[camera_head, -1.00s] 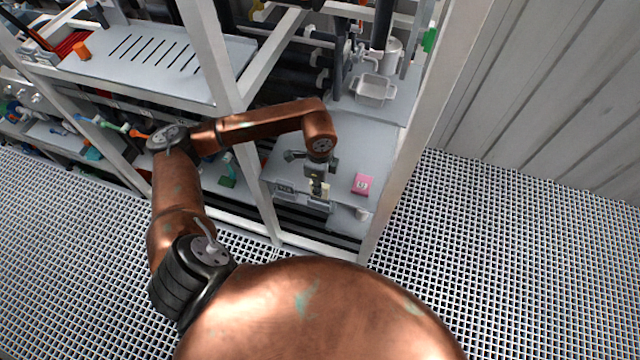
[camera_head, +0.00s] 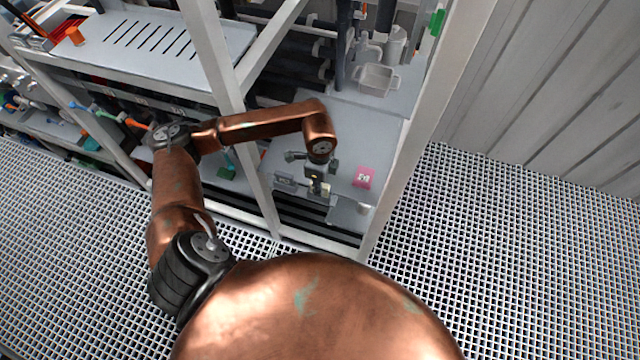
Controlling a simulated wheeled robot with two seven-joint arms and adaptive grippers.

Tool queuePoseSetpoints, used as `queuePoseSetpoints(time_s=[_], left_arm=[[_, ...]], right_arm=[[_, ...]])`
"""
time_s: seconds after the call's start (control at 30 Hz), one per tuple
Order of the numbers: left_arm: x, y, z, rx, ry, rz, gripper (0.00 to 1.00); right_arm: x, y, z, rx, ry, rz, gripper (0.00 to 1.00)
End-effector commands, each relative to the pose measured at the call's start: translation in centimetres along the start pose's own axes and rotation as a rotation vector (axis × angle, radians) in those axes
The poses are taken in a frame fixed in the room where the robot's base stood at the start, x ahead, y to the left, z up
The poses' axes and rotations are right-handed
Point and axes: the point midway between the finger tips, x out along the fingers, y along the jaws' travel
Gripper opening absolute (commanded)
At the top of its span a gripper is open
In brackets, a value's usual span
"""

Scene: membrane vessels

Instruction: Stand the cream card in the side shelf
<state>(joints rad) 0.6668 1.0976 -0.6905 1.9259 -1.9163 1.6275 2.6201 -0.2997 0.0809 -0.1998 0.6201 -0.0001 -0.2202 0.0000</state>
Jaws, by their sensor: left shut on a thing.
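The side shelf (camera_head: 345,130) is a pale grey board inside the white frame. My left gripper (camera_head: 318,186) points down over its front part. It is shut on a small cream piece, which I take to be the cream card (camera_head: 317,188). The card is small and partly hidden by the fingers. I cannot tell whether its lower edge touches the shelf. My right gripper is not in view.
A grey box (camera_head: 285,180) is to the left. A white tray (camera_head: 376,79) sits farther back. A white post (camera_head: 425,130) bounds the right side.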

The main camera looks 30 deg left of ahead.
Motion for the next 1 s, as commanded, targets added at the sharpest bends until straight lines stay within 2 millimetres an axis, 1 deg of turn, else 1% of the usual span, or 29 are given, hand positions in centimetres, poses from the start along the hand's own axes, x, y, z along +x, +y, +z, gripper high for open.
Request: queuePoseSetpoints(time_s=[0.87,0.9,1.0], left_arm=[[0.54,0.05,0.0,0.0,0.0,0.002,0.0],[0.55,0.05,0.0,0.0,0.0,0.002,0.14],[0.56,0.06,0.0,0.0,0.0,0.002,0.2]], right_arm=[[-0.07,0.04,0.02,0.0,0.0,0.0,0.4],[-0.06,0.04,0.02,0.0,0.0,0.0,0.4],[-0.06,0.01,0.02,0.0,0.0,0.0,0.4]])
